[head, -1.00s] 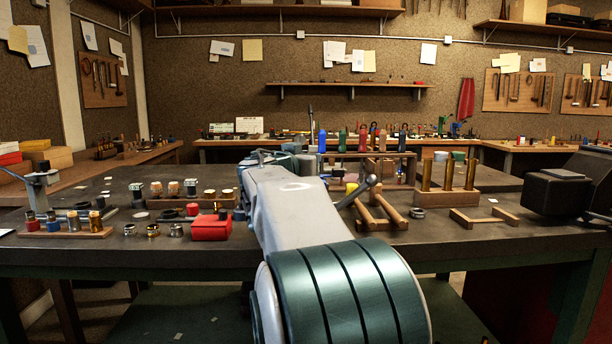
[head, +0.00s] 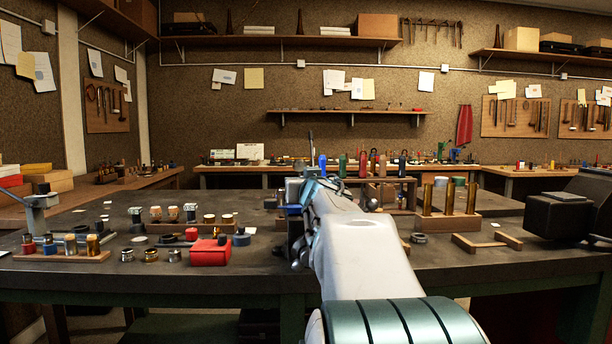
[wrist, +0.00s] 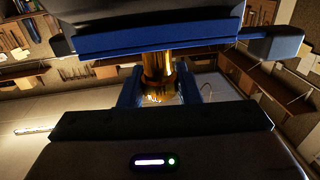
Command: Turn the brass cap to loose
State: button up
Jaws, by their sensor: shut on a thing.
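A shiny brass cylindrical part, which looks like the brass cap (wrist: 158,66), stands between the blue fingers of my gripper (wrist: 158,88) in the wrist view. My gripper is shut on it, with a finger on each side. Its lower end is bright with glare and hard to make out. In the head view my gripper (head: 297,215) is at the middle of the workbench, partly behind my own arm. The cap cannot be made out there, and its turned position cannot be read.
On the workbench (head: 150,290), a red box (head: 209,252) and small brass and steel parts lie left of my arm. A wooden block with upright brass tubes (head: 449,224) stands to the right, near a wooden frame (head: 487,242). A dark machine (head: 568,205) is at far right.

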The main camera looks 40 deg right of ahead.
jog(key=shift+f, duration=0.15)
dwell(0.4)
jog(key=o, duration=1)
jog(key=shift+s, duration=0.1)
